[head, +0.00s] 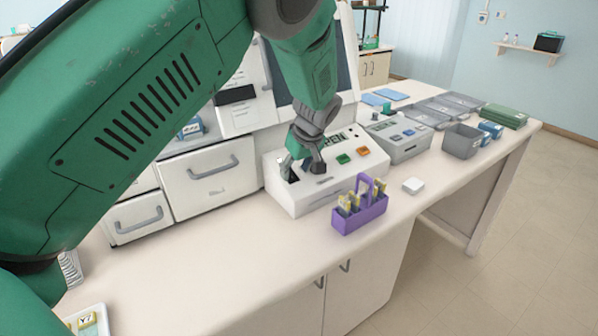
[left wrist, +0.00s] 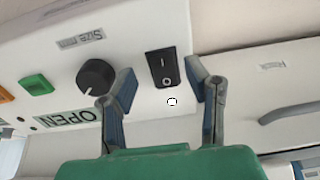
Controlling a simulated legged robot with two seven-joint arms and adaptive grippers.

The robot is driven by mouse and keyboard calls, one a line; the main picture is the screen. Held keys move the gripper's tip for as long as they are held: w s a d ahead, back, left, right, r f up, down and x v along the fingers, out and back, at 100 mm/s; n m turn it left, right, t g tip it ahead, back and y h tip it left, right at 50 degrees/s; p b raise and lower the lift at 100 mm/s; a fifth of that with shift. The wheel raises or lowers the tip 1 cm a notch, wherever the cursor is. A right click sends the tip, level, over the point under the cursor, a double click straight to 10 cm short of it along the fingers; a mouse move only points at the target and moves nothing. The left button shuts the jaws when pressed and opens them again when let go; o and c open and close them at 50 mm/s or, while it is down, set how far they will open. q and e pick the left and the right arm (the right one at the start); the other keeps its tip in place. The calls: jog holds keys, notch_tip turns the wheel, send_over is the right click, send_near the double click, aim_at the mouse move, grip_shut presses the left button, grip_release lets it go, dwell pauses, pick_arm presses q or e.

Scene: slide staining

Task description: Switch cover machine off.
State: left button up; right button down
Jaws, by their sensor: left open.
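The cover machine (head: 330,190) is a white box on the bench, with a display reading OPEN (left wrist: 75,118), a green button (head: 343,159), an orange button (head: 362,150) and a black knob (left wrist: 96,77) labelled Size mm. Its black rocker switch (left wrist: 163,68), marked I and O, shows in the left wrist view; I cannot tell which side is pressed. My left gripper (head: 303,170) is open and empty, low over the machine's left part. In the left wrist view its fingers (left wrist: 162,72) lie on either side of the switch in the picture; contact is not clear. My right gripper is not in view.
A purple slide rack (head: 362,218) stands in front of the machine, with a small white block (head: 413,186) to its right. A grey device (head: 400,140) and grey trays stand further right. White drawers (head: 208,178) are at left.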

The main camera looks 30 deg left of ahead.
pick_arm(q)
jog(key=shift+s+a+f, duration=0.15)
jog(key=shift+a+f, duration=0.75)
jog(key=shift+a, duration=0.3)
jog(key=shift+s, duration=0.1)
jog(key=shift+d, duration=0.4)
jog(key=shift+w+d, duration=0.3)
jog(key=shift+d, duration=0.9)
jog(key=c, duration=0.6)
jog(key=shift+d+r, duration=0.1)
jog(key=shift+r, duration=0.05)
grip_shut()
jog(key=shift+s+a, duration=0.1)
jog(key=shift+a, duration=0.6)
jog(key=shift+s+a, duration=0.1)
jog(key=shift+a, duration=0.2)
jog(key=o, duration=0.6)
grip_release()
jog(key=shift+s+a, duration=0.1)
jog(key=shift+w+f, duration=0.25)
jog(key=shift+d, duration=0.3)
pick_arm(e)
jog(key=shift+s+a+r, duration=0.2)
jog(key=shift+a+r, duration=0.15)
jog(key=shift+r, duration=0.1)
pick_arm(q)
jog(key=shift+d+r, duration=0.1)
jog(key=shift+r, duration=0.05)
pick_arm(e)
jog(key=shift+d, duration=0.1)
